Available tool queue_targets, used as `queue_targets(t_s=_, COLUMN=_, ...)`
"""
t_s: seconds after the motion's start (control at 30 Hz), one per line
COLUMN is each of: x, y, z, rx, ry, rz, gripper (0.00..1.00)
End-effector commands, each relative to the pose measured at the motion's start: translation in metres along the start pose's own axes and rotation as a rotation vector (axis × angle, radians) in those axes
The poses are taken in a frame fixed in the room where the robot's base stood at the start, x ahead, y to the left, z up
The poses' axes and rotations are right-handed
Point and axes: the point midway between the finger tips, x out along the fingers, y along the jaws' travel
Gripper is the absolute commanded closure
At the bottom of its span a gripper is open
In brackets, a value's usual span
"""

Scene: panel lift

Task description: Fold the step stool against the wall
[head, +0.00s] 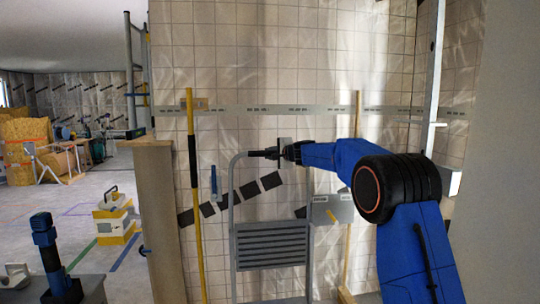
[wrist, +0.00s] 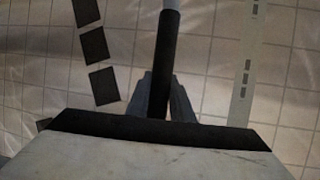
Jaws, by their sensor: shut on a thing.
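The step stool (head: 270,244) stands in front of the wrapped wall (head: 330,60), with a grey tubular frame and a ribbed grey step panel. How far its legs are spread, I cannot tell. My gripper (head: 284,152) is at the top rail of the stool, at its right part, reaching in from the right. It is shut on the black grip (wrist: 160,65) of that rail, which runs between the two grey fingers in the wrist view. The lower feet of the stool are cut off by the picture's bottom edge.
A yellow pole (head: 193,200) leans upright left of the stool. A wooden post (head: 158,220) stands further left. Open floor (head: 60,205) lies at the left.

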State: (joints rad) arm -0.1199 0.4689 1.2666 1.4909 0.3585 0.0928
Motion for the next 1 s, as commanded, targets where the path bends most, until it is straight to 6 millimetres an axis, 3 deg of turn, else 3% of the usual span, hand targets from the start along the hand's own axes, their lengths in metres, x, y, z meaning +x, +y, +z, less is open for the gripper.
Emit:
queue_targets(t_s=0.03, x=0.0, y=0.001, z=0.0, rx=0.0, ry=0.0, rz=0.002, gripper=1.0)
queue_targets(t_s=0.07, x=0.0, y=0.001, z=0.0, rx=0.0, ry=0.0, rz=0.001, gripper=0.75)
queue_targets(t_s=0.13, x=0.0, y=0.001, z=0.0, rx=0.0, ry=0.0, rz=0.001, gripper=0.61)
queue_targets(t_s=0.57, x=-0.008, y=-0.001, z=0.0, rx=-0.001, ry=0.001, rz=-0.001, gripper=0.61)
queue_targets(t_s=1.0, x=-0.078, y=-0.001, z=-0.001, rx=0.001, ry=0.001, rz=-0.001, gripper=0.61)
